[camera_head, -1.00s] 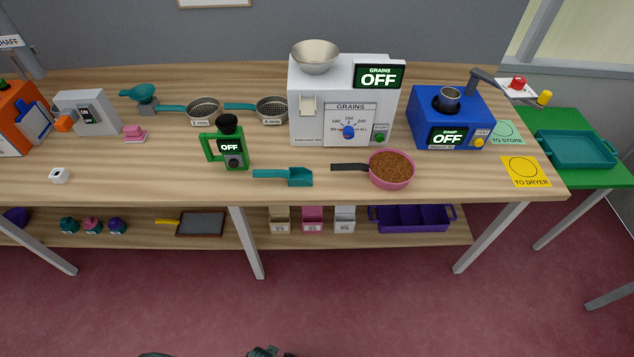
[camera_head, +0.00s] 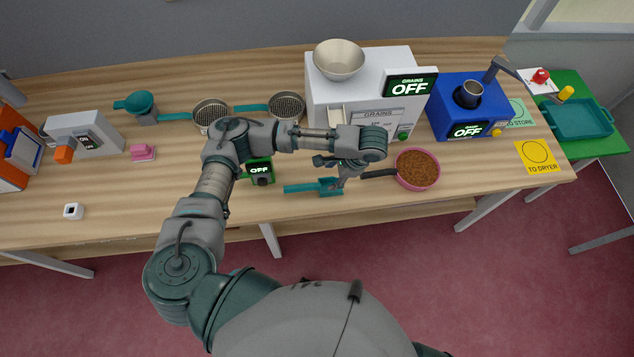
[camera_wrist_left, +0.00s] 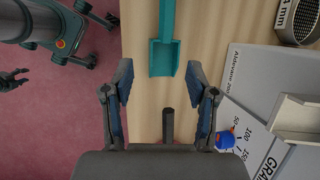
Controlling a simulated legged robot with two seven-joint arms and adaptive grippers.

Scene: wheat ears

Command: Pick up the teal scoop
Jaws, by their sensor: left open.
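The teal scoop (camera_head: 300,188) lies on the wooden table, handle to the left and its pan partly behind my left gripper. My left gripper (camera_head: 337,178) hangs over the pan end of the scoop. In the left wrist view the scoop (camera_wrist_left: 165,58) shows its pan just ahead of my left gripper (camera_wrist_left: 159,80), roughly between the lines of its two fingers. The fingers are apart, with nothing between them. A dark claw-like part at the left edge of the wrist view looks like my right gripper (camera_wrist_left: 12,80); its jaw state is unclear.
A pink bowl of brown grain (camera_head: 417,170) with a black handle stands right of the scoop. A green meter (camera_head: 260,172) is behind left, partly covered by my arm. A white grain machine (camera_head: 365,85) stands behind. The table front to the left is mostly clear.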

